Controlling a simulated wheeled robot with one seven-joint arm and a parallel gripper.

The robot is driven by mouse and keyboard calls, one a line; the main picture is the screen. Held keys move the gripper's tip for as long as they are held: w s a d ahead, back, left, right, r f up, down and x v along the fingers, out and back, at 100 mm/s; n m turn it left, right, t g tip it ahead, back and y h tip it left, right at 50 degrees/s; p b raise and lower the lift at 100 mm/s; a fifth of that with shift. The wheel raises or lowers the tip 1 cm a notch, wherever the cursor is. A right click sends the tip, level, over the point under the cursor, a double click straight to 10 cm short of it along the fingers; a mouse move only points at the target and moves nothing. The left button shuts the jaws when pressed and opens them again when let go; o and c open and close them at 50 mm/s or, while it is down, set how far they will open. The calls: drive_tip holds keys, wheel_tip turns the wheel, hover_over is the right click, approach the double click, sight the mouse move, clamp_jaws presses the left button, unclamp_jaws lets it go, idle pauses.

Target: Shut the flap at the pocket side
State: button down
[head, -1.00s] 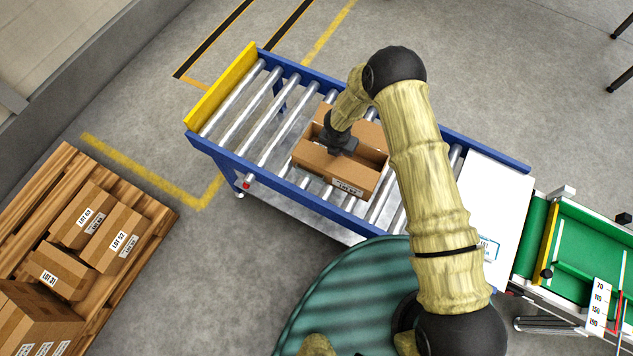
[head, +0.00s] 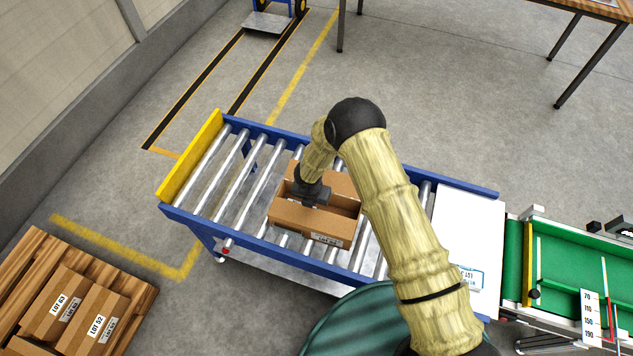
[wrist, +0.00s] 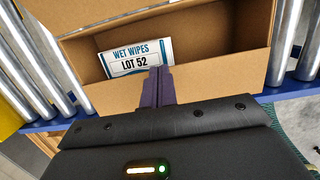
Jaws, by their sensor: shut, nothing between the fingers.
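An open brown carton (head: 309,223) sits on the roller conveyor, with a white label on its near side. In the head view a brown panel, seemingly a raised flap (head: 338,181), stands at its far side. Which flap is at the pocket side I cannot tell. In the wrist view a white and blue card (wrist: 135,57) reading WET WIPES LOT 52 shows inside the carton. My gripper (wrist: 158,72) is shut and empty. Its purple fingertips overlap the near panel and the card's lower edge; contact is unclear. In the head view my gripper (head: 311,196) is over the carton, partly hiding its opening.
The roller conveyor has a blue frame (head: 240,258) and a yellow end stop (head: 190,155). A white plate (head: 468,225) and a green belt (head: 575,265) lie to the right. A pallet (head: 25,262) with closed cartons stands at lower left. Rollers left of the carton are clear.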

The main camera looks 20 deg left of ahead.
drive_tip(key=w+r, duration=0.7)
drive_tip(key=r, duration=0.3)
drive_tip(key=shift+a+r, duration=0.2)
